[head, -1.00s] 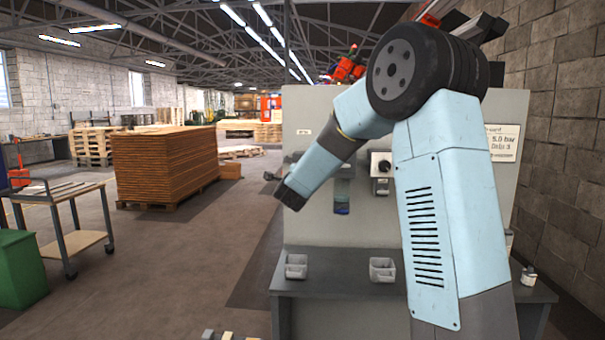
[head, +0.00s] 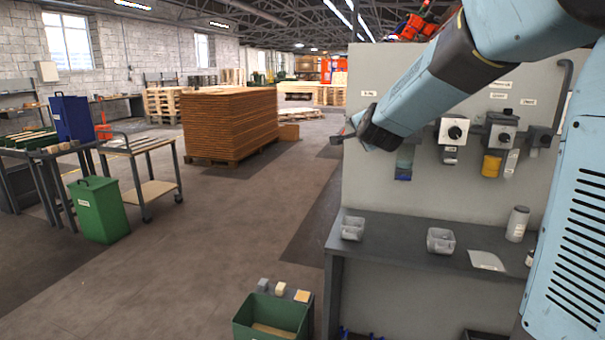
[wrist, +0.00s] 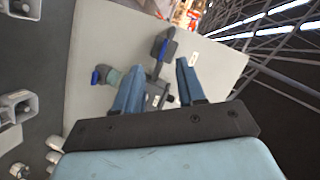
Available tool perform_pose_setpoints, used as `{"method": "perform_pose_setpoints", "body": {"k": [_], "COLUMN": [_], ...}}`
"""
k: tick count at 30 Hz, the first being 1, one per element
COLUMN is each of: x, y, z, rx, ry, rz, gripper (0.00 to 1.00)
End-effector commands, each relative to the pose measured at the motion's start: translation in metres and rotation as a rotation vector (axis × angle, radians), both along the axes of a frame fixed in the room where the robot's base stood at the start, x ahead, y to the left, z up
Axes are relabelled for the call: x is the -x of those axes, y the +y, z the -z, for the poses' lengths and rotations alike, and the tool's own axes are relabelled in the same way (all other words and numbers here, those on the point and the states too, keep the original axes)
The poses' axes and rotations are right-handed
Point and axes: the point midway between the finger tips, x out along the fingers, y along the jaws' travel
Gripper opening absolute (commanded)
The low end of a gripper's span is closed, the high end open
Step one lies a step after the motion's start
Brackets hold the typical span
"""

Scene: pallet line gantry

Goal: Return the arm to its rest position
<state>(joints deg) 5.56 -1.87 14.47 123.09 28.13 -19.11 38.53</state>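My arm, light blue and grey, enters the head view from the right, and its elbow is cut off by the top edge. It points down and left across the grey panel (head: 400,75). My gripper (head: 347,134) is at the panel's left edge in the head view, above the bench height; its fingers are small and partly hidden there. In the wrist view the two blue fingers of my gripper (wrist: 160,88) are spread apart with nothing between them. The panel (wrist: 95,50) lies beyond the fingertips.
Knobs (head: 454,131) stick out of the panel. A green crate (head: 275,318) stands front centre. The floor left of the bench is open.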

Motion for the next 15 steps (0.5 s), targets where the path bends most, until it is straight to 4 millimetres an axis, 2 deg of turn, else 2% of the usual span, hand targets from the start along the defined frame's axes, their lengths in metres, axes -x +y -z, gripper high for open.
{"method": "perform_pose_setpoints", "body": {"k": [1,5,15], "x": [0.018,0.061,0.190], "y": [0.002,0.003,-0.013], "z": [-0.004,-0.003,0.019], "rx": [0.049,0.186,0.523], "ry": [0.027,0.119,0.369], "rz": [-0.034,-0.128,-0.360], "gripper": [0.40,0.40,0.40]}}
